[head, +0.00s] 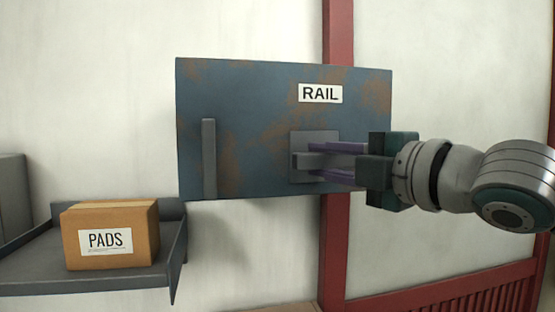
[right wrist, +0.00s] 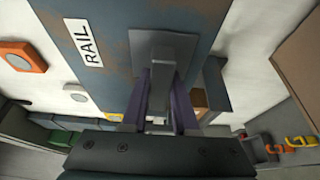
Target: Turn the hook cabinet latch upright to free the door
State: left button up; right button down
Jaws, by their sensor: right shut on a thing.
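The cabinet (head: 255,125) is a blue-grey, rust-stained box on the wall. Its label (head: 320,93) reads RAIL; I see no cabinet marked hook. The latch (head: 304,161) is a grey bar on a square grey plate (head: 312,138), and it lies level in the head view. My right gripper (head: 316,160) comes in from the right, with its purple fingers above and below the bar, shut on it. The right wrist view also shows the latch (right wrist: 163,50) between the fingers. The cabinet door looks closed. My left gripper is not in view.
A vertical grey handle (head: 209,158) is on the cabinet's left side. A brown box marked PADS (head: 140,235) stands on a grey shelf (head: 90,281) at the lower left. A red post (head: 336,240) runs behind the cabinet. The wall between shelf and post is clear.

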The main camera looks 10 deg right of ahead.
jog(key=shift+f+m+b, duration=0.2)
jog(key=shift+m+b, duration=0.2)
jog(key=shift+b, duration=0.35)
jog(key=m+t+b, duration=0.1)
jog(key=m+b, duration=0.3)
jog(key=m+t+b, duration=0.2)
jog(key=m+b, duration=0.2)
jog(key=shift+f+h, duration=0.1)
jog(key=shift+h, duration=0.2)
jog(key=m+t+h+b, duration=0.1)
jog(key=m, duration=0.2)
jog(key=m+t+h+b, duration=0.1)
jog(key=m+b, duration=0.1)
jog(key=m, duration=0.1)
jog(key=m+h+b, duration=0.1)
jog(key=m, duration=0.2)
jog(key=m+t+h, duration=0.1)
jog(key=m, duration=0.1)
jog(key=shift+r+m+h+b, duration=0.2)
jog(key=shift+m+h+b, duration=0.2)
jog(key=shift+m+h, duration=0.6)
jog(key=shift+m, duration=0.2)
jog(key=shift+r+m, duration=0.1)
jog(key=shift+m, duration=0.2)
